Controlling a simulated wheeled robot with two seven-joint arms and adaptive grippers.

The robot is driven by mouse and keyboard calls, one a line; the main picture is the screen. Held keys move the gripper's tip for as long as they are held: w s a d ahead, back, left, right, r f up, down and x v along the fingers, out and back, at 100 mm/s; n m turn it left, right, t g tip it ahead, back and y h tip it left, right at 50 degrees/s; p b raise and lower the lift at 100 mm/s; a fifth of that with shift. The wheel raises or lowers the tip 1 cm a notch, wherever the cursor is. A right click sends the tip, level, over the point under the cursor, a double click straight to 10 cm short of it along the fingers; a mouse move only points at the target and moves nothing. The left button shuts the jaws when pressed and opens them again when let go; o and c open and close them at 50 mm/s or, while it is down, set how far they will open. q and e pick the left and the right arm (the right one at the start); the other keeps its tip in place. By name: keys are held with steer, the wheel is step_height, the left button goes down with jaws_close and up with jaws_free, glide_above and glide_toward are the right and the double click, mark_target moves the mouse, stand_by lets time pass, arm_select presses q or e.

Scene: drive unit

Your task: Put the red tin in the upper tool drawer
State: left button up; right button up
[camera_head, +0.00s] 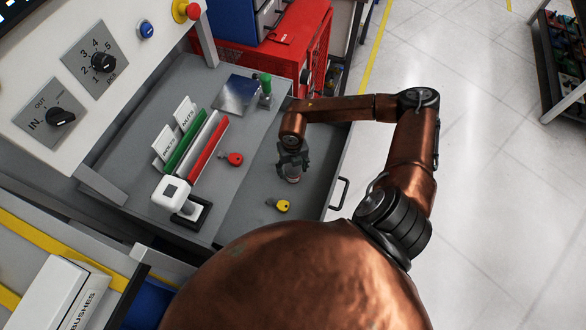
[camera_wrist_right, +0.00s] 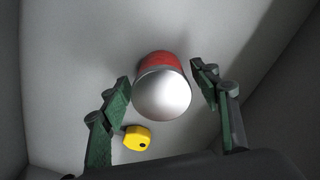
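The red tin (camera_head: 292,177) is below my right gripper in the head view, partly hidden by the fingers. In the right wrist view the red tin (camera_wrist_right: 161,62) shows a pale round lid and red side, upright on a grey drawer floor. My right gripper (camera_head: 293,160) points down into the open grey drawer (camera_head: 322,187). Its fingers (camera_wrist_right: 162,84) are spread on either side of the tin in the wrist view, with small gaps. My left gripper is not in view.
A yellow-headed key (camera_head: 283,205) lies in the drawer near the tin. A red-headed key (camera_head: 235,159), upright folders (camera_head: 184,140) and a white device (camera_head: 171,192) are on the grey worktop (camera_head: 165,95). The drawer handle (camera_head: 341,192) faces the open floor (camera_head: 490,190).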

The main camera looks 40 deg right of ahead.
step_height(320, 180, up, 12)
steer(key=shift+r+p, duration=0.15)
steer(key=shift+p, duration=0.3)
stand_by(0.4)
